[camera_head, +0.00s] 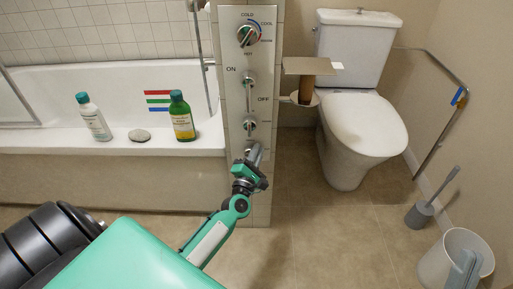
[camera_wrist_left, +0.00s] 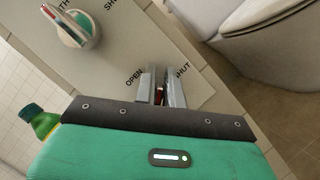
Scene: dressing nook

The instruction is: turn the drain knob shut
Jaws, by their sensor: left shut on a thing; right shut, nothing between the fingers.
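A tall control panel (camera_head: 232,60) stands at the tub's end. My left gripper (camera_head: 254,153) is at its lowest control in the head view. In the left wrist view my left gripper (camera_wrist_left: 161,84) has its two fingers shut on the drain knob (camera_wrist_left: 158,97), between the printed words OPEN and SHUT. Only a small reddish piece of the knob shows between the fingers; the rest is hidden, so I cannot tell its angle. My right gripper is not in view.
Another knob (camera_wrist_left: 78,28) sits close by on the panel, with a lever (camera_head: 249,80) and temperature knob (camera_head: 248,35) above. A green bottle (camera_head: 182,118), stone (camera_head: 139,135) and white bottle (camera_head: 92,118) stand on the tub edge. The toilet (camera_head: 365,130) is right; floor before it is clear.

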